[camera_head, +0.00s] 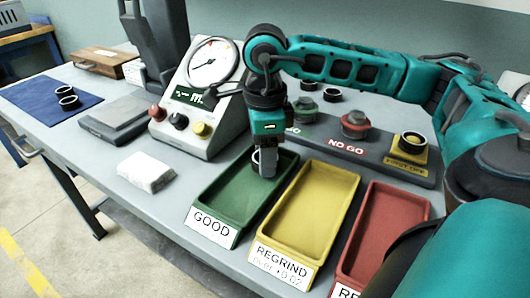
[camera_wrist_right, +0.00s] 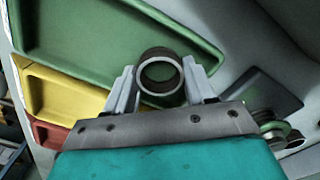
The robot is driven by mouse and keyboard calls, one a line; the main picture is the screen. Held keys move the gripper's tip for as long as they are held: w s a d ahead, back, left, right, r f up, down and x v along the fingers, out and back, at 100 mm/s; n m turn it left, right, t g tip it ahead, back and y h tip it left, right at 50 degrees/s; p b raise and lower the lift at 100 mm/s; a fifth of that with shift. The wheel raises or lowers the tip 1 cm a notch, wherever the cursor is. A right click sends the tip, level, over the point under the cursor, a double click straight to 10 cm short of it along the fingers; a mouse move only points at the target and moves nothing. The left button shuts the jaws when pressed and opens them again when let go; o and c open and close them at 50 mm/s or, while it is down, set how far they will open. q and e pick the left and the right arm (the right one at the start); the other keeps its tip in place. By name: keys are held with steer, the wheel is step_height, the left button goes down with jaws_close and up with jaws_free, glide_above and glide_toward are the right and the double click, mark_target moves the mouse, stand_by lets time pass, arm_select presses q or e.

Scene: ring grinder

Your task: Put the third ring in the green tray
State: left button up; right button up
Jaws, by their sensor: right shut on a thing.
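My right gripper (camera_head: 264,168) points down over the far part of the green tray (camera_head: 228,198) labelled GOOD. It is shut on a dark grey ring (camera_head: 257,156), which also shows between the two fingers in the wrist view (camera_wrist_right: 160,54). The ring's open end faces the wrist camera. The green tray lies behind the ring in that view (camera_wrist_right: 95,35), and its visible floor is empty. I cannot tell whether the ring touches the tray. Two more dark rings (camera_head: 67,97) are on the blue mat (camera_head: 45,93) at the left. My left gripper is not in view.
The empty yellow REGRIND tray (camera_head: 310,200) and a red tray (camera_head: 385,225) stand to the right of the green one. Behind are the GO and NO GO gauges (camera_head: 355,122) and a ring on a yellow block (camera_head: 405,152). A dial gauge (camera_head: 210,65) and white cloth (camera_head: 146,172) are left.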

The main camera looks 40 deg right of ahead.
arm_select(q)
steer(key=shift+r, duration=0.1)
arm_select(e)
steer(key=shift+f, duration=0.15)
steer(key=o, duration=0.9)
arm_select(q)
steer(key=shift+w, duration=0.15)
arm_select(e)
steer(key=shift+o, duration=0.2)
steer(key=shift+r, duration=0.4)
arm_select(q)
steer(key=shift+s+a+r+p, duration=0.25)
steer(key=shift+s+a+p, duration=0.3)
steer(key=shift+p, duration=0.7)
arm_select(e)
step_height(320, 180, up, 12)
steer(key=shift+f, duration=0.15)
